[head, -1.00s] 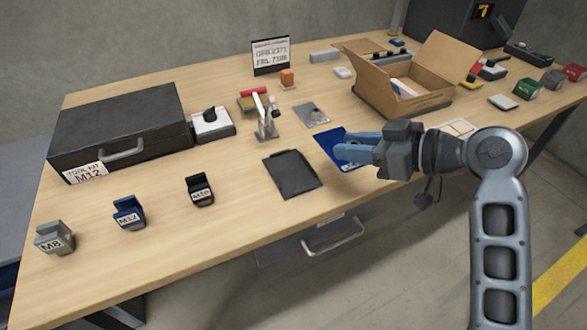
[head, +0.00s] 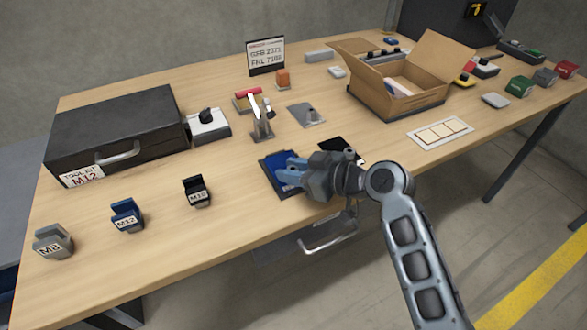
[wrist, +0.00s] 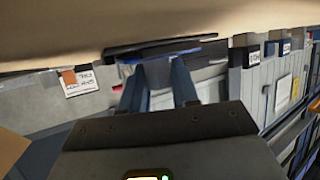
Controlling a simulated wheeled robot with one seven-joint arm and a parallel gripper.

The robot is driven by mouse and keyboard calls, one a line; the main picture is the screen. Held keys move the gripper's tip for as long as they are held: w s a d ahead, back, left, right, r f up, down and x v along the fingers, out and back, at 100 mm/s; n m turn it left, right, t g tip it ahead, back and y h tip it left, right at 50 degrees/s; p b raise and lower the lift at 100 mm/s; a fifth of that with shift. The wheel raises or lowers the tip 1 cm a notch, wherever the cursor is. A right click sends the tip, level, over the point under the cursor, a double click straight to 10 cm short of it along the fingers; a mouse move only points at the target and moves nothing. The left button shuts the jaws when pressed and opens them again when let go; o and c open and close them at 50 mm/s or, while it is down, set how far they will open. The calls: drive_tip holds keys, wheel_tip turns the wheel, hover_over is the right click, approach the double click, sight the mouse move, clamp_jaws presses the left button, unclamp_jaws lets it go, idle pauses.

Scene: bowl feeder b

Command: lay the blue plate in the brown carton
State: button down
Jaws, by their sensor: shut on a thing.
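The blue plate (head: 276,166) is in my gripper (head: 288,174), at the front middle of the table in the head view. My gripper is shut on it; the fingers cover part of it. A dark flat plate (head: 288,194) shows just behind and below it; I cannot tell whether they touch. In the wrist view a sliver of blue plate (wrist: 160,51) shows edge-on beyond the fingers (wrist: 158,85). The brown carton (head: 405,107) stands open at the back right, flaps spread, with something pale inside. The plate is left of and nearer than the carton.
A black flat piece (head: 336,146) lies just behind my wrist. A white framed card (head: 440,132) lies in front of the carton. A tool stand (head: 261,128) and a grey plate (head: 308,115) are behind my gripper. Labelled clips (head: 197,191) and a black toolbox (head: 115,130) are at left.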

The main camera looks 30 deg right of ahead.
drive_tip(key=shift+f, duration=0.2)
drive_tip(key=c, duration=0.8)
unclamp_jaws()
drive_tip(key=shift+c, duration=0.2)
